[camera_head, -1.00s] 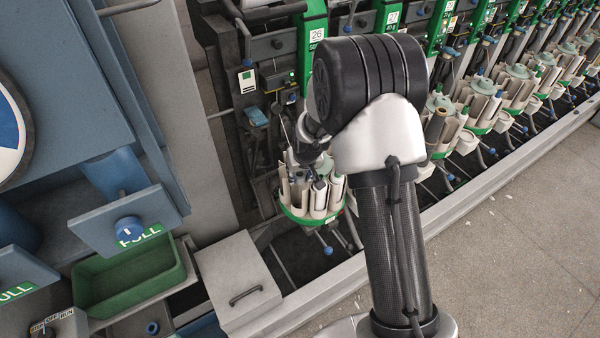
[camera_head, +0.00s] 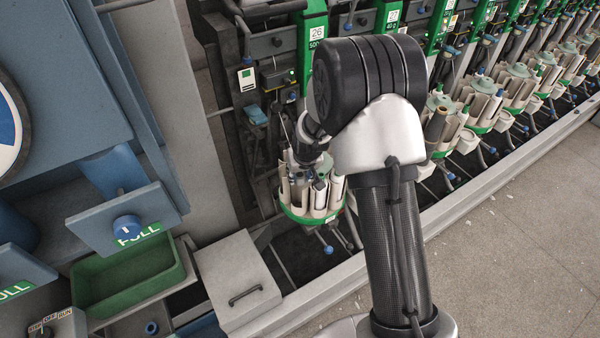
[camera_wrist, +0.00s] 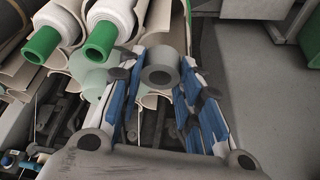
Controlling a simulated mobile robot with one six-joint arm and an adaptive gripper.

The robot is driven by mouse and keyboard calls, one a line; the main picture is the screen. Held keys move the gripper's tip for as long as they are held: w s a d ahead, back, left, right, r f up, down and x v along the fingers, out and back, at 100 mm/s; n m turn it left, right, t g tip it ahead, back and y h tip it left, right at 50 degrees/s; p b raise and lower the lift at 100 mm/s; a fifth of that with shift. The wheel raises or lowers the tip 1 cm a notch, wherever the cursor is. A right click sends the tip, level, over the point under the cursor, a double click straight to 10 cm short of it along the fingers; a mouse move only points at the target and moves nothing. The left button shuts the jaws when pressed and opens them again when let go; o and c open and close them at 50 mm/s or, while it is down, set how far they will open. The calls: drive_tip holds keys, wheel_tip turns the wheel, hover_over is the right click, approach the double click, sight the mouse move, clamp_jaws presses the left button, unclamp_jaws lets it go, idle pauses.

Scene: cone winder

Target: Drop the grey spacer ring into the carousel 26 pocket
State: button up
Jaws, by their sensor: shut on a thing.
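The grey spacer ring (camera_wrist: 160,72) shows in the wrist view, end-on, between the blue-padded fingertips of my gripper (camera_wrist: 161,78). My gripper is shut on it. Carousel 26 (camera_head: 312,203) stands below the label 26 in the head view, with cream pocket walls and a green base band. In the wrist view its cream walls (camera_wrist: 70,15) and white bobbins on green tubes lie to the upper left of the ring. The ring is at the carousel's edge in that view; I cannot tell whether it is over a pocket.
A row of similar carousels (camera_head: 515,85) runs to the upper right. A green bin (camera_head: 130,275) and a grey box with a handle (camera_head: 238,280) are at the lower left.

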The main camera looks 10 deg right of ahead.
drive_tip(key=shift+f+b, duration=0.6)
drive_tip(key=shift+f, duration=0.15)
drive_tip(key=shift+r, duration=0.15)
idle(0.5)
idle(0.5)
drive_tip(key=o, duration=0.9)
drive_tip(key=shift+c, duration=0.2)
drive_tip(key=shift+r, duration=0.1)
drive_tip(key=shift+r+p, duration=2.55)
drive_tip(key=shift+r, duration=1.35)
